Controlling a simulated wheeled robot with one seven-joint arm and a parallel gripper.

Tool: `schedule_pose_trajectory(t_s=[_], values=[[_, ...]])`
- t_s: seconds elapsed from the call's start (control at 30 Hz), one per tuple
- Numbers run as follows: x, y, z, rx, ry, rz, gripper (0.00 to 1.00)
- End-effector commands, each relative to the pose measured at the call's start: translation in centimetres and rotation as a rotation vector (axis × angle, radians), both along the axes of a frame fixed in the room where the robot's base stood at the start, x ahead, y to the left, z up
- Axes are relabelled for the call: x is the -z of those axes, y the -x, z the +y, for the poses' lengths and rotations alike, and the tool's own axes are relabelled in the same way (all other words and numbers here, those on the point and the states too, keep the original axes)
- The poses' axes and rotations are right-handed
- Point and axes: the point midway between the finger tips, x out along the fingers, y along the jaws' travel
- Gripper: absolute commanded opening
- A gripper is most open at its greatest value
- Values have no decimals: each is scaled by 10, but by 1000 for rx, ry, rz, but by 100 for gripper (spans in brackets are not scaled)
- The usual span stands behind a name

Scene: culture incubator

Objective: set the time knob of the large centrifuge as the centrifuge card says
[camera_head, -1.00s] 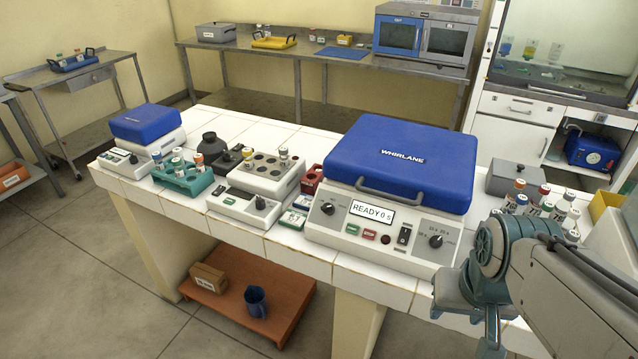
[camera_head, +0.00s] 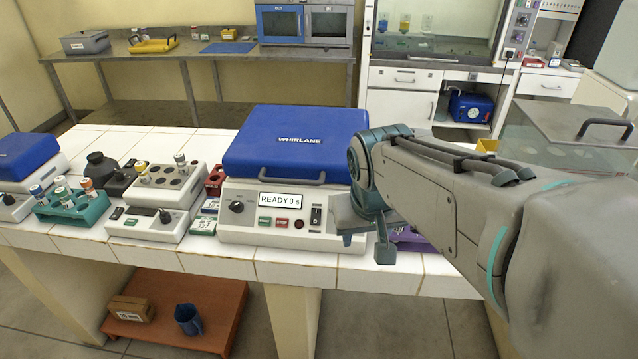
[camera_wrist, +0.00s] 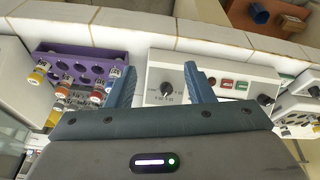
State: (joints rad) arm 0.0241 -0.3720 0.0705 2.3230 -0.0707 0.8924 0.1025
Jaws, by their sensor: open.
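The large centrifuge (camera_head: 292,225) has a closed blue lid and a white front panel; its display reads READY 0 s. A black knob (camera_head: 236,207) sits at the panel's left. In the wrist view, the time knob (camera_wrist: 166,88), with marks in seconds around it, shows between my fingers, apart from them; the other knob (camera_wrist: 265,99) is further right. My gripper (camera_wrist: 160,70) is open and empty; its arm hides the time knob in the head view. A small white and green card (camera_head: 204,222) lies left of the centrifuge, too small to read.
A purple rack (camera_wrist: 88,62) with several tubes stands beside the panel in the wrist view. The red and green buttons (camera_wrist: 228,83) are near my right finger.

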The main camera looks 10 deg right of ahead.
Motion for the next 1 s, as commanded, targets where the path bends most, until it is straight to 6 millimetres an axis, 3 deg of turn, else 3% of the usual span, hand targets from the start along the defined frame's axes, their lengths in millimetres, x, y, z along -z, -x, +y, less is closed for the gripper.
schedule_pose_trajectory(t_s=[0.03, 0.1, 0.2, 0.43, 0.57, 1.0], values=[[-7, -22, 2, 2, 15, -15, 48], [-18, -46, 5, 4, 32, -38, 48], [-30, -73, 9, 8, 46, -65, 48], [-33, -96, 12, 10, 56, -86, 48], [-16, -102, 10, 11, 56, -84, 48], [66, -135, -1, 10, 55, -83, 48]])
